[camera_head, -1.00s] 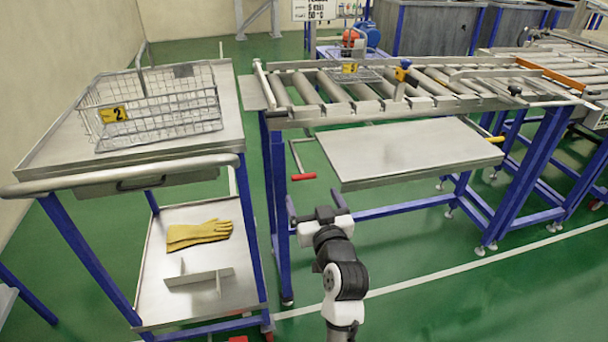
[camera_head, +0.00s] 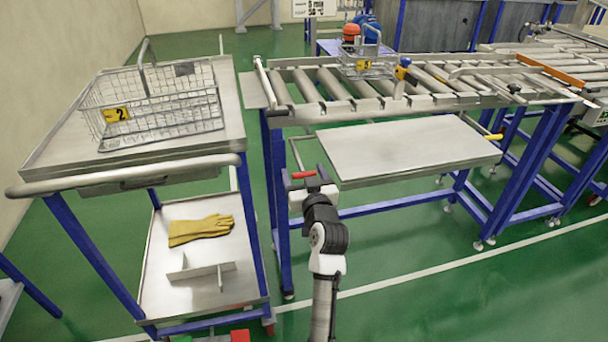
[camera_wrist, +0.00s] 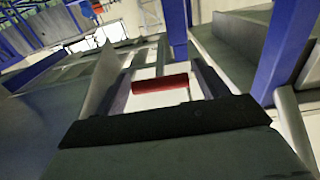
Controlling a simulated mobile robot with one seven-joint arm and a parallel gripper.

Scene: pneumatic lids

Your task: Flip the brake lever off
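A lever with a red grip (camera_head: 304,175) on a grey rod hangs under the left end of the roller conveyor (camera_head: 300,115). I take it for the brake lever, though no label shows. My gripper (camera_head: 305,179) is right at the red grip in the head view. In the wrist view, the red grip (camera_wrist: 160,84) lies crosswise between the two fingers of my gripper (camera_wrist: 163,90), which stand apart. Whether a finger touches the grip cannot be told.
A grey shelf (camera_head: 400,150) hangs right of the lever, with a yellow handle (camera_head: 494,137) at its far side. A blue conveyor leg (camera_head: 280,220) stands just left of my gripper. A cart (camera_head: 50,150) with a wire basket (camera_head: 150,105) stands left. Basket 3 (camera_head: 363,66) sits on the rollers.

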